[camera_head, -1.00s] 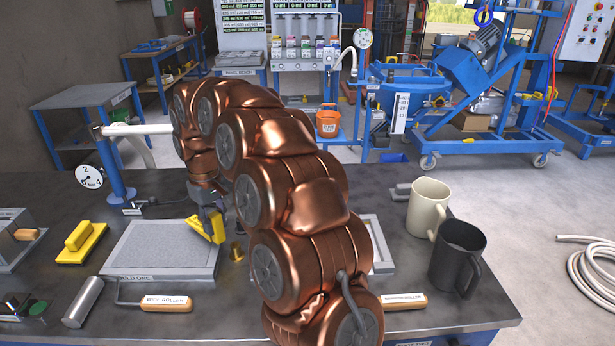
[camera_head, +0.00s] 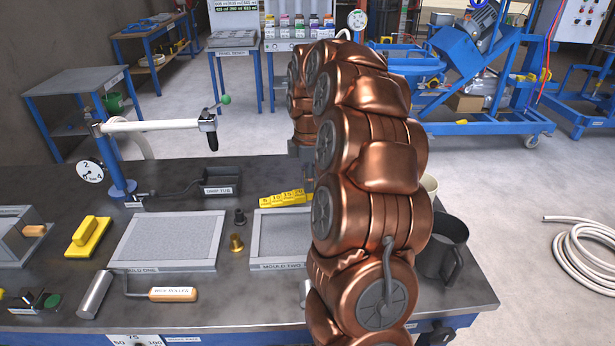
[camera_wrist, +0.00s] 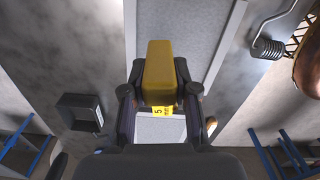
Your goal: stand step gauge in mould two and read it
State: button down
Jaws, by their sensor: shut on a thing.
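The yellow step gauge (camera_head: 283,199) shows step marks 5 to 20. It appears at the far edge of mould two (camera_head: 262,262), a grey flat tray with a raised pale rim. In the wrist view, the gauge (camera_wrist: 158,75) is between the two dark fingers of my gripper (camera_wrist: 158,82), with a "5" on its near end. My gripper is shut on it. In the head view my arm hides the gripper and mould two's right part. I cannot tell whether the gauge touches the mould.
Mould one (camera_head: 165,240) lies left of mould two, with a brass piece (camera_head: 236,243) and a dark piece (camera_head: 240,217) between them. A drip tub (camera_head: 220,181) stands behind. A roller (camera_head: 172,294) lies in front. A dark mug (camera_head: 445,245) stands right of my arm.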

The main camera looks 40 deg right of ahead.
jog(key=shift+f+b, duration=1.6)
jog(key=shift+f, duration=3.7)
jog(key=shift+f, duration=0.15)
jog(key=c, duration=0.8)
grip_release()
notch_tip(320, 180, up, 12)
jog(key=shift+s, duration=0.1)
